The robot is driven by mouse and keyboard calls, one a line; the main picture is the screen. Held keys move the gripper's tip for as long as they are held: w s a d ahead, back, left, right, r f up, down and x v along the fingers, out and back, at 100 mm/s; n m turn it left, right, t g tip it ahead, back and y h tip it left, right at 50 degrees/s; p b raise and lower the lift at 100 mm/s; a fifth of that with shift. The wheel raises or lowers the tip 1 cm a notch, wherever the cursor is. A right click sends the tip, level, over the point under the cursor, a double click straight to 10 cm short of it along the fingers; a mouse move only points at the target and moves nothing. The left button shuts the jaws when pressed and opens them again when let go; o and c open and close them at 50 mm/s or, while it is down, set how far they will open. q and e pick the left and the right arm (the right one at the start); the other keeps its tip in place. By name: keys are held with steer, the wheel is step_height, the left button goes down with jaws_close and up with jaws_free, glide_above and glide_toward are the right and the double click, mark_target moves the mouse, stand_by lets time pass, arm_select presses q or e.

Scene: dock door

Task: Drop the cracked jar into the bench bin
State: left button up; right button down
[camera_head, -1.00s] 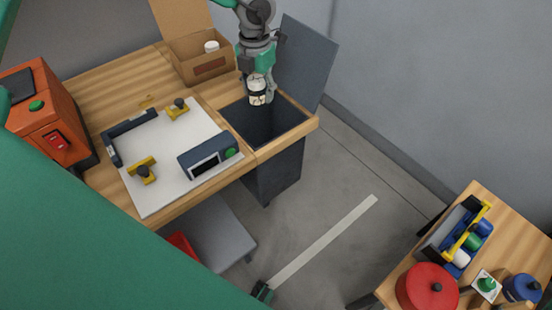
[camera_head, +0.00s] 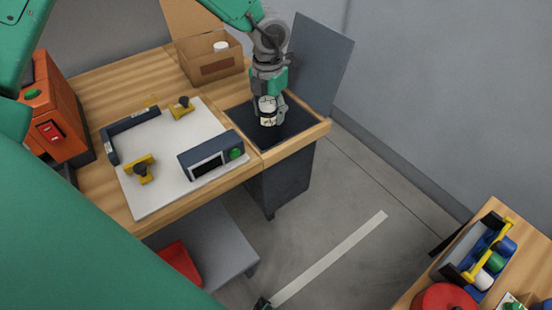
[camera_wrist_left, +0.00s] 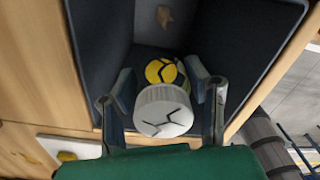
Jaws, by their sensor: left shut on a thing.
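My left gripper (camera_head: 268,118) is shut on the cracked jar (camera_head: 267,108), which has a white lid and a pale label with dark marks. The jar is over the open bench bin (camera_head: 240,117), set into the right end of the bench. In the left wrist view the jar's white lid (camera_wrist_left: 163,112) shows dark crack lines, and a yellow patch with a dark zigzag shows beside it. The gripper's fingers (camera_wrist_left: 165,105) stand on both sides of the jar. The dark bin walls (camera_wrist_left: 95,40) surround the view beyond. My right gripper does not show.
The bin's grey lid (camera_head: 321,62) stands open behind it. A cardboard box (camera_head: 212,65) is behind, left of the arm. A white board (camera_head: 165,180) with clamps and a dark device lies left of the bin. A second table (camera_head: 520,265) is at lower right.

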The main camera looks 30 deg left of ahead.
mark_target(267, 98)
arm_select(q)
steer(key=o, duration=1.4)
steer(key=shift+a, duration=0.3)
steer(key=shift+o, duration=0.2)
steer(key=shift+a+f, duration=0.25)
steer(key=shift+a, duration=0.3)
steer(key=r, duration=0.4)
steer(key=d+r, duration=0.1)
steer(key=r, duration=0.1)
steer(key=shift+w, duration=0.1)
steer(key=shift+a+r, duration=0.2)
steer(key=shift+r, duration=1.3)
steer(key=shift+a+r, duration=0.2)
steer(key=shift+r, duration=1.3)
